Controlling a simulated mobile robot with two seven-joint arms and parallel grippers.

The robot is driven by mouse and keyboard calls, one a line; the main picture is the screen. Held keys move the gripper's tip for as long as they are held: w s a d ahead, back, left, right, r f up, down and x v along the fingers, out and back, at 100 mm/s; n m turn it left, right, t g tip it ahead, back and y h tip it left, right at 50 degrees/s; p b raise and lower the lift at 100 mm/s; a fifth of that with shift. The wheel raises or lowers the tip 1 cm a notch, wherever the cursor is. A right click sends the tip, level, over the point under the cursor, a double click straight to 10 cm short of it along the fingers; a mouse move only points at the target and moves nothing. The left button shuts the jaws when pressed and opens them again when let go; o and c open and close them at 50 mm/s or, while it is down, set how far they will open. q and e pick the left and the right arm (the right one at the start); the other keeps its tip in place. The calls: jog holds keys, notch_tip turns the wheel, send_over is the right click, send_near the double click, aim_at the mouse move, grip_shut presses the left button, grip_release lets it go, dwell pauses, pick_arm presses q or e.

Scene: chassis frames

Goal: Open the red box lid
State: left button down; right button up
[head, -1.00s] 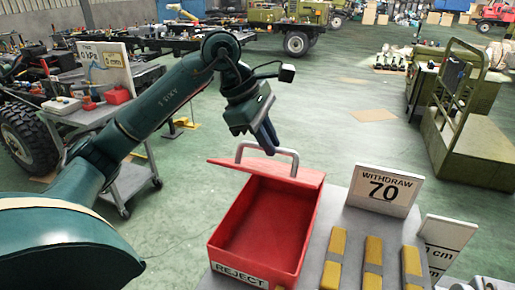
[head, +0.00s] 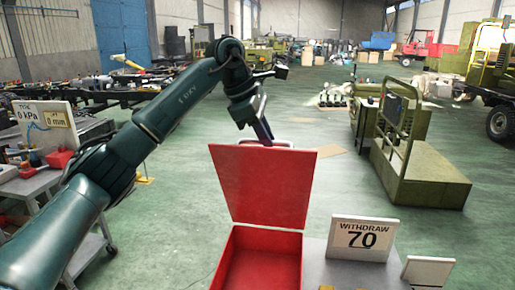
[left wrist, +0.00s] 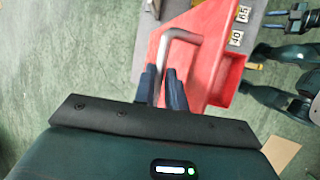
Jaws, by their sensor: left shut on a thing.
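The red box (head: 258,262) stands on a grey table at the lower middle of the head view. Its red lid (head: 262,188) is raised to a steep, nearly upright angle, and the inside of the box is partly in view. My left gripper (head: 265,138) is at the lid's top edge, shut on the grey metal lid handle. In the left wrist view the fingers (left wrist: 164,88) are on the bent handle (left wrist: 177,36), with the red lid (left wrist: 208,50) behind it.
A white sign reading WITHDRAW 70 (head: 361,238) stands on the grey table (head: 345,272) right of the box. Another white sign (head: 427,270) is at its right. A cart with tools (head: 55,165) is at the left. A green machine (head: 415,165) stands farther right.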

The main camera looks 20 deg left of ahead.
pick_arm(q)
jog(key=w+a, duration=0.1)
jog(key=w, duration=0.6)
jog(key=shift+a, duration=0.4)
jog(key=shift+f, duration=0.1)
jog(key=c, duration=1.9)
grip_release()
jog(key=o, duration=0.3)
jog(key=shift+w+a+f, duration=0.1)
jog(key=shift+w+f, duration=0.05)
jog(key=shift+w, duration=0.25)
jog(key=shift+o, duration=0.7)
jog(key=v, duration=0.8)
